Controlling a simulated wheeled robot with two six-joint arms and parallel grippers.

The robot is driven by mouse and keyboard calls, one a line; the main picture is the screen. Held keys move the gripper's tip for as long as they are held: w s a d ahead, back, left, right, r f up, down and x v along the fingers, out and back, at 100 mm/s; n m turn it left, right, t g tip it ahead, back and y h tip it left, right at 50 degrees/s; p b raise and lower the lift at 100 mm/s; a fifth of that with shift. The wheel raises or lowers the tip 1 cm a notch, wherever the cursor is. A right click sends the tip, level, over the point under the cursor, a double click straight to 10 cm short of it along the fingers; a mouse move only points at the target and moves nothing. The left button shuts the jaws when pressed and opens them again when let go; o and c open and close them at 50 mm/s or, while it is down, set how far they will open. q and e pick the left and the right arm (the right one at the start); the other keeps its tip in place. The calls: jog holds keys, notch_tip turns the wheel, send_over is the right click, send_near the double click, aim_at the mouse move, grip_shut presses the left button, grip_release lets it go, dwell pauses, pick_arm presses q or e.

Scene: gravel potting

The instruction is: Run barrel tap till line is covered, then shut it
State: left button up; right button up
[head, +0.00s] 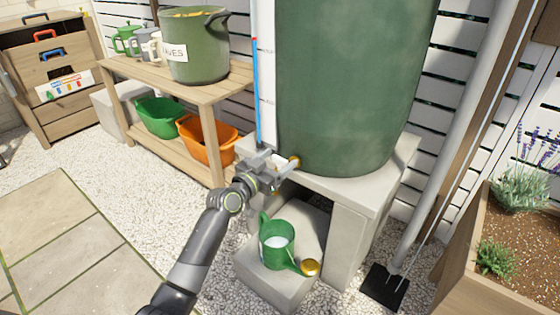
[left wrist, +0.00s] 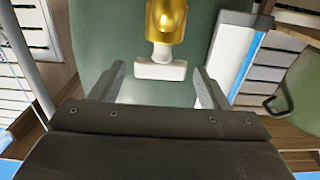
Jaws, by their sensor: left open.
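The large green barrel (head: 350,80) stands on a pale concrete stand. Its brass tap (head: 294,161) is low on the front; in the left wrist view the brass body (left wrist: 168,20) ends in a white crosswise handle (left wrist: 160,70). My left gripper (head: 276,163) is at the tap. Its fingers (left wrist: 159,72) are open, one on each side of the handle, with gaps showing. The green watering can (head: 272,250) stands upright on a low block below the tap, its gold rose pointing right. A line inside it cannot be made out, nor any water stream. My right gripper is out of view.
A white gauge board with a blue tube (head: 256,95) stands left of the barrel. A wooden bench (head: 213,92) holds a green pot, with green and orange tubs below. A planter (head: 465,250) is at the right. Gravel lies around.

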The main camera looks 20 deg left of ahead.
pick_arm(q)
jog(key=shift+x, duration=0.8)
jog(key=shift+c, duration=0.3)
jog(key=c, duration=0.9)
jog(key=shift+c, duration=0.2)
